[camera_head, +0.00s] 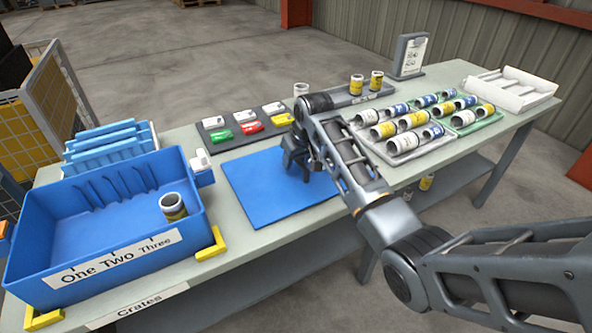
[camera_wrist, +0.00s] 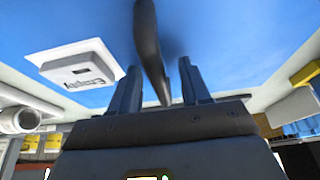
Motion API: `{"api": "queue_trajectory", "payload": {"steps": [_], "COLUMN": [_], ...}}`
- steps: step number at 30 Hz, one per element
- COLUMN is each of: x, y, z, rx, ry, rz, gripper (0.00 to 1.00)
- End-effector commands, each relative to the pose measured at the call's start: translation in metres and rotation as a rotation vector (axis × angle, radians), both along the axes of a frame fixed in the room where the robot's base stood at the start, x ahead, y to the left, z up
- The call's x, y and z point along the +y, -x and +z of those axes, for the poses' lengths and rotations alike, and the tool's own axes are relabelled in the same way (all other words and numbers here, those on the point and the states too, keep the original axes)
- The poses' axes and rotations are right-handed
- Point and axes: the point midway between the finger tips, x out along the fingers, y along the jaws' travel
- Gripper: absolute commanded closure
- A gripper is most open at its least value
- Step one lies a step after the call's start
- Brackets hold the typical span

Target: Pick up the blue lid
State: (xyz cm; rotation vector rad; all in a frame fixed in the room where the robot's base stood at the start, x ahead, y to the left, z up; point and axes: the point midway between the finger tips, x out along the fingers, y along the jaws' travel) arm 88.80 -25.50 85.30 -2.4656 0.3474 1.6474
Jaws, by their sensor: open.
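The blue lid (camera_head: 262,197) appears to be the flat blue panel lying on the table, right of the blue crate. My gripper (camera_head: 298,172) is over its right-hand part, pointing down, and hides some of it. In the wrist view the two fingers (camera_wrist: 160,90) stand apart, open. A dark curved bar (camera_wrist: 152,45), possibly a handle, shows between them against a blue surface. I cannot tell whether either finger touches the bar. Nothing is seen gripped.
A blue crate (camera_head: 105,258) holding one can (camera_head: 172,207) stands at left. A white block marked "Empty" (camera_wrist: 82,66) shows in the wrist view. Coloured tags lie on a dark tray (camera_head: 214,145) behind the panel. Cans fill trays (camera_head: 402,158) at right.

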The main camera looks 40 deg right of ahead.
Motion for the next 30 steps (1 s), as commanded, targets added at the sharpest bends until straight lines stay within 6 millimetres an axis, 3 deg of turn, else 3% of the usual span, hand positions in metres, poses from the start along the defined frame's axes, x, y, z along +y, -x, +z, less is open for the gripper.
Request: {"api": "queue_trajectory", "payload": {"steps": [2,16,30], "x": [0.0,0.0,-0.0003], "y": [0.0,0.0001,-0.0003], "z": [0.0002,0.0005,0.0019], "rx": [0.0,0.0,-0.002], "ry": [0.0,0.0,0.001], "rz": [0.0,0.0,0.0], "gripper": [0.54,0.99,1.0]}}
